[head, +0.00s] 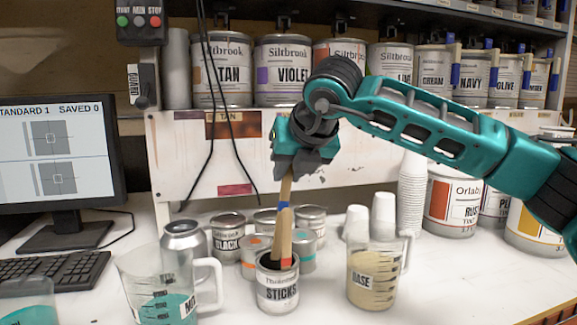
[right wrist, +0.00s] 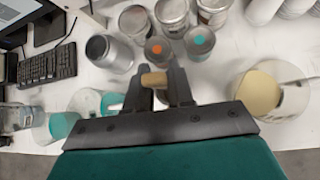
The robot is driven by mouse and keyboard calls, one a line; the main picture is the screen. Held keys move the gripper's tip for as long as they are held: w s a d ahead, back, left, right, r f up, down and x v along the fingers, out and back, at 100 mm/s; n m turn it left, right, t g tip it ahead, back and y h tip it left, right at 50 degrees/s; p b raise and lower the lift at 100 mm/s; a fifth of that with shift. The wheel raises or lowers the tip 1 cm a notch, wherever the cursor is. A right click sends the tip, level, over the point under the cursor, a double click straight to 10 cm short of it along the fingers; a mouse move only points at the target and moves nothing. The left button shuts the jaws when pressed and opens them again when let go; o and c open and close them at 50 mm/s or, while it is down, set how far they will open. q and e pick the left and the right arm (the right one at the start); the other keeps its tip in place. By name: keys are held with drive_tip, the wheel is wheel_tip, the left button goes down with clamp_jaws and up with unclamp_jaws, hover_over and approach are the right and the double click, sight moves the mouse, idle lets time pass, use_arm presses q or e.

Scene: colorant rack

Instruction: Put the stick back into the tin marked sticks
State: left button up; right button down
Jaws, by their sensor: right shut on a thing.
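My right gripper (head: 290,172) points down above the tin marked STICKS (head: 278,290). It is shut on a wooden stick (head: 287,188), which hangs down, slightly tilted, toward the tin's mouth. A blue band and a red mark show along the wood below the gripper. The wood looks wider there, so another stick may stand in the tin behind or beside the held one. I cannot tell how deep the held stick's lower end is. In the right wrist view the stick's top end (right wrist: 154,80) shows between the fingers, and the tin is hidden. My left gripper is not in view.
A jug of teal paint (head: 165,300) stands left of the tin, and a BASE jug (head: 372,282) stands right. Small colorant tins (head: 228,236) and a silver can (head: 185,240) stand close behind. Large paint tins line the shelf above.

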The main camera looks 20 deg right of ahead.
sight(283, 205)
drive_tip(key=shift+a+f+b, duration=0.1)
drive_tip(key=shift+f+b, duration=0.55)
drive_tip(key=shift+f, duration=0.3)
drive_tip(key=f+b, duration=0.2)
drive_tip(key=shift+w+a+f+b, duration=0.2)
drive_tip(key=shift+f+b, duration=0.7)
drive_tip(key=shift+a+f+b, duration=0.15)
drive_tip(key=shift+f+b, duration=0.3)
drive_tip(key=shift+f, duration=0.05)
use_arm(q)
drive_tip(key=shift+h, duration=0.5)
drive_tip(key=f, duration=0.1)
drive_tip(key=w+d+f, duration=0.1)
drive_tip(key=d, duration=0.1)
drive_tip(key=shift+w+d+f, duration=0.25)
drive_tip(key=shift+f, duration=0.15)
use_arm(e)
drive_tip(key=shift+w+f, duration=0.1)
drive_tip(key=shift+f, duration=0.15)
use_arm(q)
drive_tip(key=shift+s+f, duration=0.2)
use_arm(e)
drive_tip(key=c, duration=0.9)
unclamp_jaws()
